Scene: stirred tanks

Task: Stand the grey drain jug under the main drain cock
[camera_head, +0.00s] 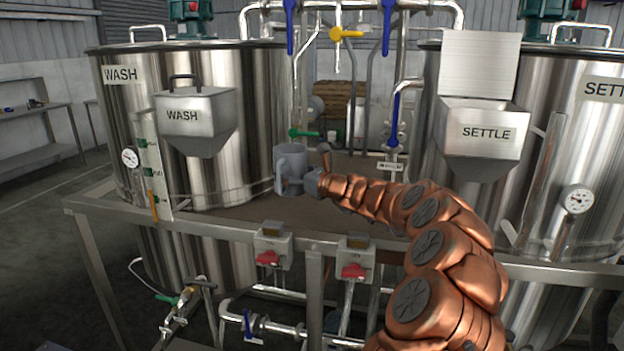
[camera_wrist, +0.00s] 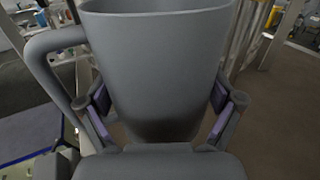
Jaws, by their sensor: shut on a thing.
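The grey drain jug (camera_head: 291,160) is upright between the two tanks, over the brown deck, with its handle toward the left. In the wrist view the jug (camera_wrist: 160,65) fills the middle, with my gripper's pads on both sides of its body. My gripper (camera_head: 312,183) is shut on the jug from the right, and in the wrist view the gripper (camera_wrist: 163,105) shows below and beside it. I cannot tell whether the jug's base touches the deck.
The WASH tank (camera_head: 250,90) stands left and the SETTLE tank (camera_head: 560,110) right. A green-handled valve (camera_head: 303,133) is just behind the jug. Pipes with blue levers (camera_head: 395,108) and a yellow valve (camera_head: 345,33) rise behind. Two red-knobbed boxes (camera_head: 268,257) (camera_head: 353,270) are on the front rail.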

